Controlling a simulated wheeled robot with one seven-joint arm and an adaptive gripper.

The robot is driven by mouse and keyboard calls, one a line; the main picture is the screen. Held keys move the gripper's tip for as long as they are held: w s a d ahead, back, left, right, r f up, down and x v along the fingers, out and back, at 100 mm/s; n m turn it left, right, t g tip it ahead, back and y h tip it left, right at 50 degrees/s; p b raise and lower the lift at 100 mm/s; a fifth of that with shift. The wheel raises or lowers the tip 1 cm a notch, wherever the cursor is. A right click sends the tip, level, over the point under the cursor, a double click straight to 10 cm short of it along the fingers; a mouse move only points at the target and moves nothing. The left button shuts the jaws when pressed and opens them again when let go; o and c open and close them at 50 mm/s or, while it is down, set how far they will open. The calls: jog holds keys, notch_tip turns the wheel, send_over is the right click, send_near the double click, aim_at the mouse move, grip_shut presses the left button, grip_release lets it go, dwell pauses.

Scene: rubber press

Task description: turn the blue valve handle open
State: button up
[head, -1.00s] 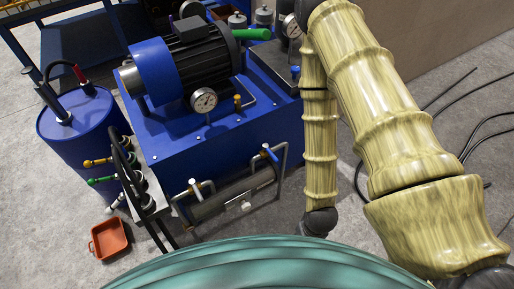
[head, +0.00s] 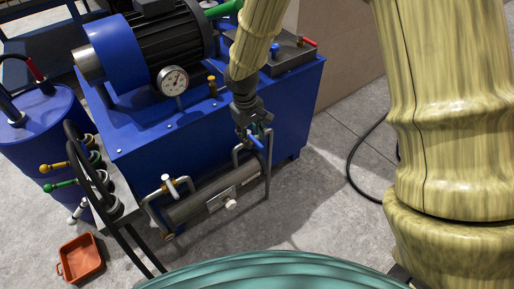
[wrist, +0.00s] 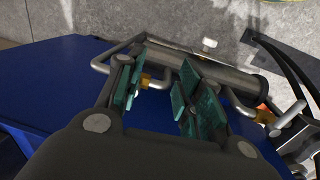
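The blue valve handle (head: 257,142) sits at the right end of the grey cylinder (head: 195,203) on the front of the blue press unit, in the head view. My gripper (head: 256,128) is right above and beside it, pointing down; I cannot tell whether they touch. In the wrist view my gripper (wrist: 162,92) is open, with its teal finger pads apart. A brass valve body (wrist: 150,82) shows in the gap between the fingers. The blue handle itself is not clear there.
A white-handled valve (head: 174,184) is at the cylinder's left end. Bent grey pipes (head: 268,175) flank the cylinder. A motor (head: 165,45) and a gauge (head: 173,81) stand on the unit. An orange tray (head: 80,258) lies on the floor, left.

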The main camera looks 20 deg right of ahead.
aim_at(257, 143)
notch_tip(257, 143, up, 3)
jog(key=w, duration=0.3)
jog(key=shift+h, duration=0.4)
jog(key=d+f+b, duration=0.1)
jog(key=f, duration=0.5)
jog(key=d+f+b, duration=0.1)
jog(key=f, duration=0.3)
jog(key=shift+w+d+f+b, duration=0.1)
jog(key=shift+w+d+b, duration=0.05)
jog(key=shift+d+b, duration=0.2)
jog(key=shift+c, duration=0.2)
grip_shut()
